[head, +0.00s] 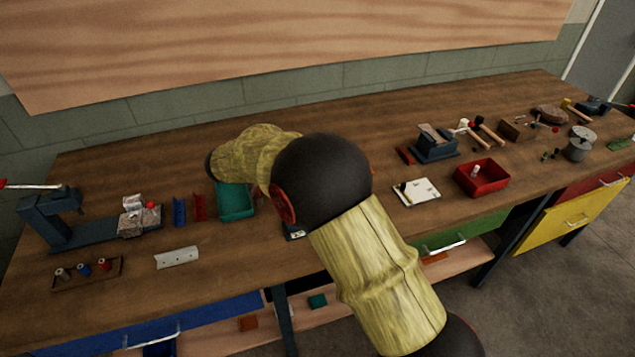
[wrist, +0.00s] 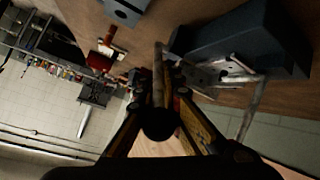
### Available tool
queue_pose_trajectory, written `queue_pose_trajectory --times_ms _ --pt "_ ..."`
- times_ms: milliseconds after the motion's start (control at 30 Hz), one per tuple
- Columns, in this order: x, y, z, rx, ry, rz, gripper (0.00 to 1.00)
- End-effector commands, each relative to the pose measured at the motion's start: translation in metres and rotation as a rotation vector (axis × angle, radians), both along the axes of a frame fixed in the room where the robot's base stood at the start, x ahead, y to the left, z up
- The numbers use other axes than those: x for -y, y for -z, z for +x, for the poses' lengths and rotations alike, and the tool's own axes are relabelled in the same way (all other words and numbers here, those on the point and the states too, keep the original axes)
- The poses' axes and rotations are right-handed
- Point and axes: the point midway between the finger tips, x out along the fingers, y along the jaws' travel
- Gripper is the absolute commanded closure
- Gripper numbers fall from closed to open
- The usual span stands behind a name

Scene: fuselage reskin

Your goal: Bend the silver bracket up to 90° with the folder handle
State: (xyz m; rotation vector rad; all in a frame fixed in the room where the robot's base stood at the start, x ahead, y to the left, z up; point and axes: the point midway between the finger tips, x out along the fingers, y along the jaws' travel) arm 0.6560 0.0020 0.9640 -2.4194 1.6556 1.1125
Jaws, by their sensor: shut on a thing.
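In the wrist view my gripper (wrist: 158,108) is shut on a bar with a dark round end, which looks like the folder handle (wrist: 158,62). A silver bracket (wrist: 222,74) with holes shows just right of the fingers, beside a dark blue block (wrist: 245,42), seemingly the folder's body. The bracket's bend angle cannot be told. In the head view my own arm bends over the middle of the bench and hides my gripper. I cannot tell which machine there is the one in the wrist view.
In the head view a blue machine with a long lever (head: 62,220) stands at the left. A silver strip (head: 177,257), a teal tray (head: 236,200), a red bin (head: 481,178) and another blue machine (head: 435,146) are on the bench.

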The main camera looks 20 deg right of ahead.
Motion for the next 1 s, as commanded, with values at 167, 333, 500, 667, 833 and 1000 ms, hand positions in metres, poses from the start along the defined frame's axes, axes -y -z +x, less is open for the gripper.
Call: queue_pose_trajectory --times_ms 167,333,500,667,833,1000 --pt "-0.0073 0.0041 -0.0010 0.000 0.001 -0.056 1.00" --pt "-0.0089 0.0039 -0.0012 0.000 0.001 -0.082 1.00" --pt "-0.0092 0.0039 -0.0015 0.000 0.001 -0.087 1.00" --pt "-0.0092 0.0041 -0.0016 0.000 0.001 -0.086 1.00" --pt "-0.0091 0.0043 -0.0016 -0.001 0.002 -0.086 0.88" --pt "-0.0088 0.0042 -0.0012 0.000 0.000 -0.086 0.79"
